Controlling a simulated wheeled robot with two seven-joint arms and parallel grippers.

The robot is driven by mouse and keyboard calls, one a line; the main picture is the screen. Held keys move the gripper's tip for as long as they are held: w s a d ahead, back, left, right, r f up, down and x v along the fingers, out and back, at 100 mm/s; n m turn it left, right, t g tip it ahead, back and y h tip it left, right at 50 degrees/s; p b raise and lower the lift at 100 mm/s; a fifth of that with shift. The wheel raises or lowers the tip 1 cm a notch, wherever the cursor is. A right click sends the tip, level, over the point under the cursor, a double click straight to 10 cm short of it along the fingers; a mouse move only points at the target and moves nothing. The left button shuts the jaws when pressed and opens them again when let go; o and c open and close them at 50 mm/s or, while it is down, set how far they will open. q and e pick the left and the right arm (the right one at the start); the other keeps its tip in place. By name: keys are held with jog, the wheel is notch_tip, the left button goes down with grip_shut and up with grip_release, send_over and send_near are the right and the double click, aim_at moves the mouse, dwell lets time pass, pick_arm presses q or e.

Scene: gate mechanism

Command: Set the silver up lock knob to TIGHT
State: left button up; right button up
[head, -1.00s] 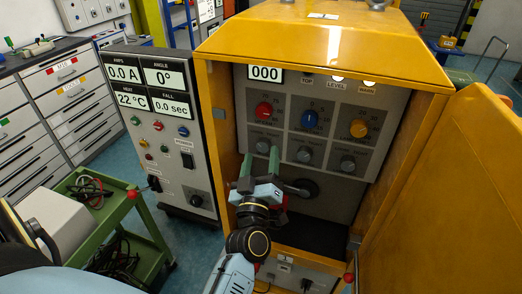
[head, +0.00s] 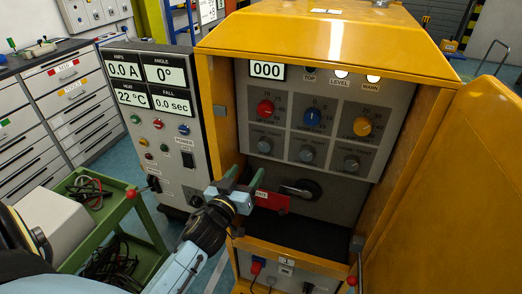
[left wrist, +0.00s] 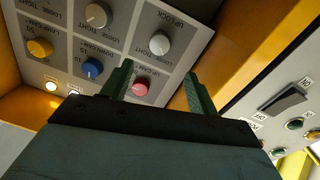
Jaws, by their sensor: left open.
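The silver up lock knob (head: 264,146) is at the left of the lower knob row, below the red knob (head: 265,108). It also shows, upside down, in the left wrist view (left wrist: 160,43), with UP LOCK, LOOSE and TIGHT lettering beside it. I cannot tell which way it points. My left gripper (head: 245,174) is open and empty, below and left of the knob in the head view. In the left wrist view its two green fingers (left wrist: 158,76) stand apart, and the knob is uncovered beyond their tips. My right gripper is not in view.
The yellow cabinet's left wall (head: 217,120) and open door (head: 440,200) flank the panel. Blue (head: 312,117) and yellow (head: 362,126) knobs and two more silver knobs are to the right. A red tag (head: 272,201) and black handle (head: 302,190) are below.

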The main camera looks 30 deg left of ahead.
aim_at(264, 147)
pick_arm(q)
jog(key=w, duration=0.3)
jog(key=w+a, duration=0.1)
jog(key=w, duration=0.6)
jog(key=shift+w+a+p, duration=0.3)
jog(key=shift+w+a, duration=0.05)
jog(key=shift+a, duration=0.05)
jog(key=shift+c, duration=0.3)
jog(key=c, duration=0.9)
jog(key=shift+c, duration=0.2)
